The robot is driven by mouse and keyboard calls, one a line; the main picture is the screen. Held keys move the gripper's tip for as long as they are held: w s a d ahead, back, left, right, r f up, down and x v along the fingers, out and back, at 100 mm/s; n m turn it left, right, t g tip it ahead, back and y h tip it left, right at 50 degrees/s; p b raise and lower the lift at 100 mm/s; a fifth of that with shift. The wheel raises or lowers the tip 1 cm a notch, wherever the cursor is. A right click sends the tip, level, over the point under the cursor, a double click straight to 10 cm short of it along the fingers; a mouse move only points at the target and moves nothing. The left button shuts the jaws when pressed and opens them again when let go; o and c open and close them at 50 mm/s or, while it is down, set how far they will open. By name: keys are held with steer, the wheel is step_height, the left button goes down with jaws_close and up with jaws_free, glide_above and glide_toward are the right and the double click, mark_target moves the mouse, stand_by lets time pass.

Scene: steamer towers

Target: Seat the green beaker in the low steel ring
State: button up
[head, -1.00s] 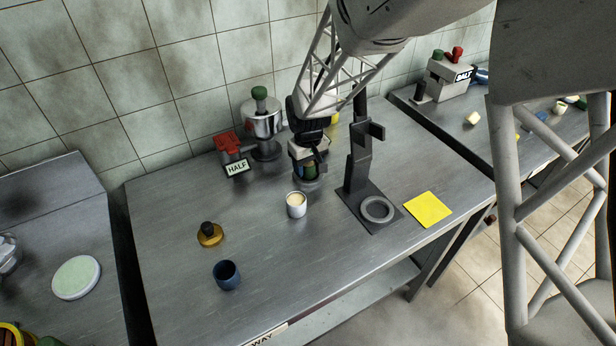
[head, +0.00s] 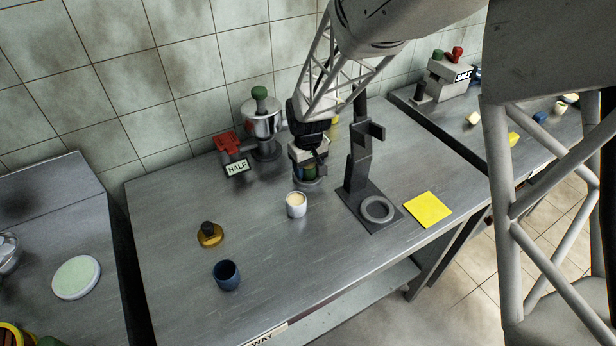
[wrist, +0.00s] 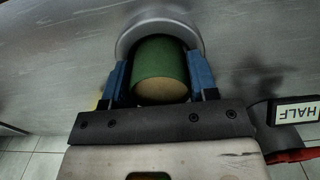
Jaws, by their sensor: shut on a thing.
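The green beaker (wrist: 160,62) is between the blue fingers of my gripper (wrist: 160,80), which is shut on it. Its pale tan end faces the wrist camera. In the head view the beaker (head: 309,172) shows as a small green patch under my gripper (head: 309,168). The low steel ring (wrist: 140,32) curves around the beaker's far side in the wrist view. In the head view the ring (head: 310,185) shows as a grey rim just below the beaker. I cannot tell whether the beaker's bottom is inside the ring or above it.
A white cup (head: 296,211) stands close in front of the ring. A dark stand (head: 357,165) with a round holder is to the right, beside a yellow square (head: 428,209). A HALF sign (head: 237,167) and metal pot (head: 263,125) are behind left. The front left holds a blue cup (head: 227,280).

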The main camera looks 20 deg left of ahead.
steer(key=o, duration=1.4)
steer(key=shift+o, duration=0.2)
steer(key=shift+r, duration=3.9)
